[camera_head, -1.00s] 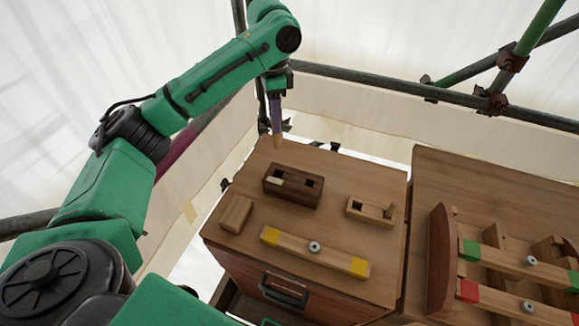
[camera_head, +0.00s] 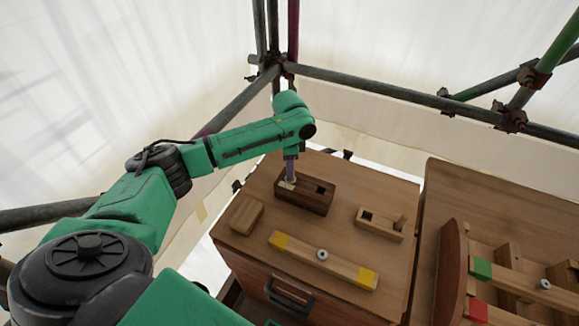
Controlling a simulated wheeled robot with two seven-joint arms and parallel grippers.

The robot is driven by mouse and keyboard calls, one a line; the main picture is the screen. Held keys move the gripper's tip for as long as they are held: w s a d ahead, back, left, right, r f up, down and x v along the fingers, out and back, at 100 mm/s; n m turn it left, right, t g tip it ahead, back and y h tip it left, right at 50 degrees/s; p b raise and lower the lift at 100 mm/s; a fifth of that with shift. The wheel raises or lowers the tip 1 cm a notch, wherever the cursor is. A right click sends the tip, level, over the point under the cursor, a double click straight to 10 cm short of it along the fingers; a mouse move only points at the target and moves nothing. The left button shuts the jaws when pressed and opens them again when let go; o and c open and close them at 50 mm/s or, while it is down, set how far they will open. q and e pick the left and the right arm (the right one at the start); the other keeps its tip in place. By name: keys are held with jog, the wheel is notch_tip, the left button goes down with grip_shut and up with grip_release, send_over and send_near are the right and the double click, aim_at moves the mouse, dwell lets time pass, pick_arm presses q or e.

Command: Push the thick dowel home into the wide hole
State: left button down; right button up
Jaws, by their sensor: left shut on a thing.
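The dark brown block (camera_head: 309,200) lies on the left wooden cabinet top, with a dark square hole at its right and a second opening at its left. My left gripper (camera_head: 290,171) points down over the left end of this block. It is shut on a pale piece that looks like the thick dowel (camera_head: 288,184), small in the picture. The dowel's lower end is at the left opening. I cannot tell how deep it sits, as the gripper covers part of it. My right gripper is not in view.
A small wooden block (camera_head: 246,215) lies left of the dark block. A bar with yellow ends (camera_head: 310,262) lies in front. A light block with a hole and peg (camera_head: 381,222) stands right. A second top (camera_head: 490,203) holds more bars. Scaffold poles (camera_head: 400,90) cross behind.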

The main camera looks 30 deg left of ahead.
pick_arm(q)
jog(key=shift+f, duration=0.15)
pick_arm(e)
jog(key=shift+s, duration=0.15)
pick_arm(q)
jog(key=shift+s+f, duration=0.25)
jog(key=shift+f, duration=0.45)
jog(key=c, duration=0.8)
grip_release()
jog(key=shift+c, duration=0.2)
jog(key=shift+o, duration=0.8)
jog(key=shift+w, duration=0.1)
jog(key=shift+w+f, duration=0.1)
jog(key=shift+w, duration=0.1)
notch_tip(320, 180, up, 14)
jog(key=b, duration=0.2)
jog(key=shift+f+b, duration=0.15)
jog(key=shift+b, duration=0.2)
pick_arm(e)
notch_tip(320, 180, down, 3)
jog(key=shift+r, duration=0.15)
pick_arm(q)
jog(key=shift+f, duration=0.1)
